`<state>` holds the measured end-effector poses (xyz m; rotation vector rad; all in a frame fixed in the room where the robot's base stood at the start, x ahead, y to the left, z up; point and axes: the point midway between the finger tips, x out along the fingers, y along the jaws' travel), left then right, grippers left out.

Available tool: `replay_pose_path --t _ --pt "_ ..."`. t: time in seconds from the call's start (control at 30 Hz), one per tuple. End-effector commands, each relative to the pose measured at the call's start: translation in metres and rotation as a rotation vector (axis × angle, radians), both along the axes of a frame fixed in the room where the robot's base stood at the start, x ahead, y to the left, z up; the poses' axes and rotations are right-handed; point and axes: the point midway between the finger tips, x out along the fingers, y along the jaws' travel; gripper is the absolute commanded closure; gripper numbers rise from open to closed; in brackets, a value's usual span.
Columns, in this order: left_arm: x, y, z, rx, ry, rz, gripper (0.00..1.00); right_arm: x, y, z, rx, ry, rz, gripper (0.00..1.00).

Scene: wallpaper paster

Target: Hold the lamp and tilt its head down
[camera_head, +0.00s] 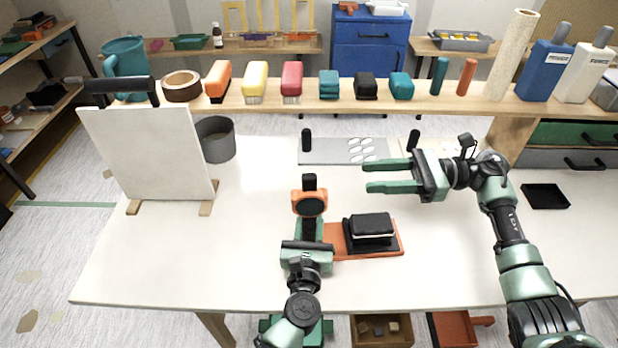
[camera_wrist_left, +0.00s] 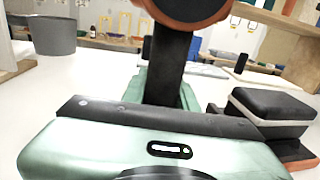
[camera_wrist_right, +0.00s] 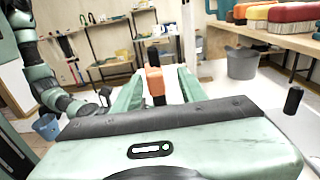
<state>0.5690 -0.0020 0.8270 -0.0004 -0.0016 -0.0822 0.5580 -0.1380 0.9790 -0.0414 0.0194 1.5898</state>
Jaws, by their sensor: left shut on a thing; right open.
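The lamp has an orange round head (camera_head: 309,203) with a dark face turned toward me and a black piece on top. Its black post also shows in the left wrist view (camera_wrist_left: 168,70), below the orange head (camera_wrist_left: 188,8). My left gripper (camera_head: 308,236) is shut on the post, under the head; its arm hides the lamp's lower part. My right gripper (camera_head: 378,176) is open and empty, to the right of the lamp head and apart from it, with its fingers pointing left. In the right wrist view the orange head (camera_wrist_right: 155,85) shows beyond and between the fingers.
A black block (camera_head: 370,228) on an orange base (camera_head: 388,248) stands right beside the lamp. A white panel (camera_head: 150,155) and a grey bucket (camera_head: 215,140) are at the left. A grey plate (camera_head: 325,150) lies behind. A shelf (camera_head: 300,112) of brushes and bottles spans the back.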

Motion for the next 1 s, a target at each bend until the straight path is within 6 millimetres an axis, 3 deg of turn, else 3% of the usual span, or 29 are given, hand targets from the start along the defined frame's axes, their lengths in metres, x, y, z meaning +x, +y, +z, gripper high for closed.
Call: replay_pose_path --t 0.03,0.27,0.7,1.0 --pt "-0.002 0.001 -0.007 0.002 0.012 -0.001 1.0 -0.003 0.01 0.004 0.019 0.003 0.028 0.58" --pt "-0.002 0.001 -0.007 0.002 0.013 0.0 1.0 -0.009 0.039 0.008 0.042 0.01 0.062 0.58" --pt "-0.002 0.001 -0.007 0.002 0.013 -0.001 1.0 -0.015 0.12 0.007 0.04 0.012 0.058 0.58" --pt "-0.002 0.001 -0.007 0.002 0.013 0.0 1.0 -0.016 0.14 0.007 0.037 0.012 0.056 0.58"
